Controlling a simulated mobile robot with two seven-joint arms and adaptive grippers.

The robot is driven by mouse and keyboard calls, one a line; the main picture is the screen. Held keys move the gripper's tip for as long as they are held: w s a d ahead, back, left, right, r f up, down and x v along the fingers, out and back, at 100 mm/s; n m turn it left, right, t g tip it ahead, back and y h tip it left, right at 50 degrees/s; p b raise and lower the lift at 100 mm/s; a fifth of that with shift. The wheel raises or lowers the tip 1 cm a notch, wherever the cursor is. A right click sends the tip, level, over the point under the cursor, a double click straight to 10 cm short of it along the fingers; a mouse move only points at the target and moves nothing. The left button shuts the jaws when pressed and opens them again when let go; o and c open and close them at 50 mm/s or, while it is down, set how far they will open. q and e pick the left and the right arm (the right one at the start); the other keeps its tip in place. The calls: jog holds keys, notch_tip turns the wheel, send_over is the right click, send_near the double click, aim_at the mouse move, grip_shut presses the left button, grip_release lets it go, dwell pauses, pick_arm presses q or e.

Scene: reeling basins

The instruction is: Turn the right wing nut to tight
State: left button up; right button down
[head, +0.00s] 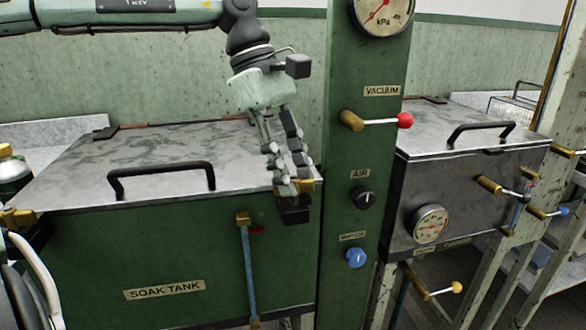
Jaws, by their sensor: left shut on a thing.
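The soak tank (120,260) is a green box with a grey metal lid (90,170) that lies down on it. The right wing nut (306,186) is brass and sits at the front right corner of the lid, above a dark clamp block (293,210). My left gripper (292,184) reaches down from above and is shut on this wing nut, its fingers hiding much of it. How tight the nut is cannot be told. The left wing nut (18,217), also brass, is at the lid's front left corner.
A black lid handle (160,168) stands left of my gripper. Close on the right is a green post (355,140) with a red-tipped vacuum lever (385,121), a black air knob (364,198) and a blue knob (356,258). A steel chamber (455,190) stands further right.

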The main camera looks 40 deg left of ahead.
pick_arm(q)
jog(key=o, duration=1.1)
jog(key=shift+a+f, duration=0.2)
jog(key=shift+r, duration=0.15)
jog(key=v, duration=1.1)
jog(key=shift+r, duration=0.4)
